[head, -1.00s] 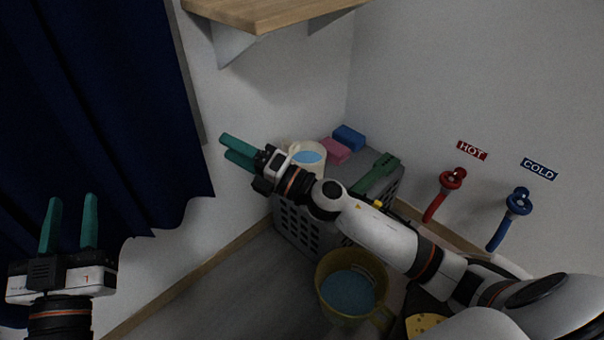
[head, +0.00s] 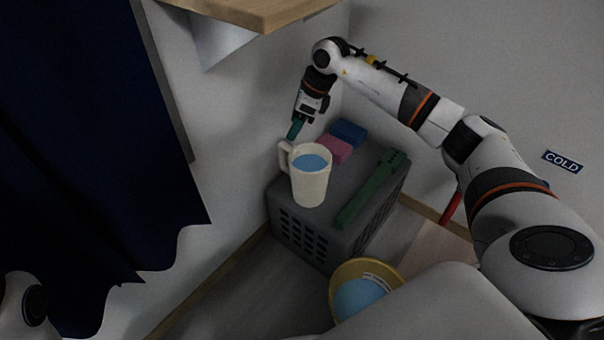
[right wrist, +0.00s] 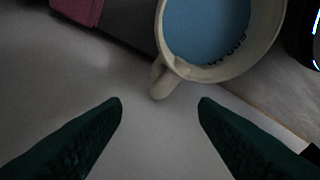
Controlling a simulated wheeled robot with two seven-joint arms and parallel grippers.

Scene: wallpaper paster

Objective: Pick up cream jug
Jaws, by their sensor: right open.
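The cream jug (head: 310,184) stands upright on the grey crate (head: 300,238), with blue liquid inside and its handle toward the upper left. My right gripper (head: 295,130) is above and behind the jug, pointing down, apart from it. In the right wrist view the jug (right wrist: 262,58) is at the top, with its handle pointing down toward the gap between the open green fingers (right wrist: 160,105). Nothing is between the fingers. My left gripper is out of the frames; only a piece of my left arm shows at the lower left.
A pink block (head: 334,150) and a blue block (head: 348,132) lie behind the jug. A green tool (head: 371,189) lies along the crate to its right. A yellow bucket (head: 343,273) stands in front. A wooden shelf (head: 250,12) juts out above, and a dark blue curtain (head: 90,130) hangs left.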

